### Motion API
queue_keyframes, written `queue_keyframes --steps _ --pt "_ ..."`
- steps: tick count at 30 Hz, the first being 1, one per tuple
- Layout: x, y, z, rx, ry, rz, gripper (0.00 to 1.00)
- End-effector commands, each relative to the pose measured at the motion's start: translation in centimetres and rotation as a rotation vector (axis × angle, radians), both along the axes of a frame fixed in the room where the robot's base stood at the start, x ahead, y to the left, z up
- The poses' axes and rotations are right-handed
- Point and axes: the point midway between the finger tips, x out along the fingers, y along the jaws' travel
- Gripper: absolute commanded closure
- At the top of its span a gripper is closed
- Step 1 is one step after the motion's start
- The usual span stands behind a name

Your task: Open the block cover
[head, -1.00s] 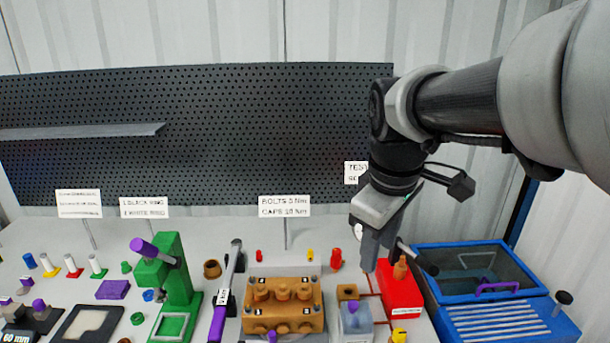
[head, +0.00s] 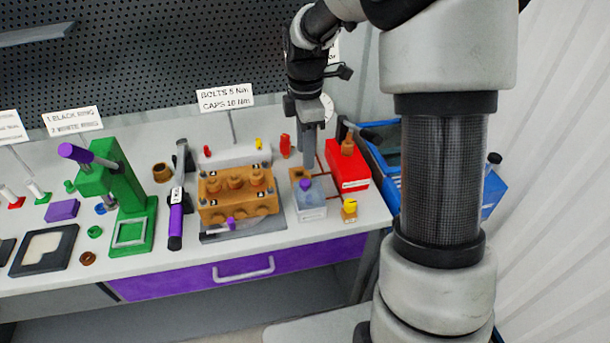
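A tan pump block (head: 238,210) with round bosses on top stands on a grey plate at the middle of the bench. A purple handle (head: 231,224) shows low on its front; I cannot tell whether it belongs to a cover. To its right is a pale, see-through box (head: 311,203) with a purple knob (head: 306,184) on top. My gripper (head: 308,162) points down just behind or above this knob, to the right of the tan block. I cannot tell whether it touches anything, and the finger gap does not show.
A red box (head: 353,183) stands close right of my gripper, with a blue tank (head: 384,132) beyond, partly hidden by my arm. A purple-handled wrench (head: 176,215) and green press (head: 131,200) are left. A purple drawer (head: 200,279) is below the bench.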

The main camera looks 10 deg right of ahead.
Motion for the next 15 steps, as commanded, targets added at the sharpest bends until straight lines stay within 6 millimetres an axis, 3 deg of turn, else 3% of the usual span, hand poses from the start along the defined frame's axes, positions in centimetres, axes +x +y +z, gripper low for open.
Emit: queue_keyframes --steps 6,15 --pt "-0.1 0.1 -4.9 0.001 0.005 0.0 0.6" --pt "-0.1 0.0 -8.6 0.0 0.001 -0.001 0.6"
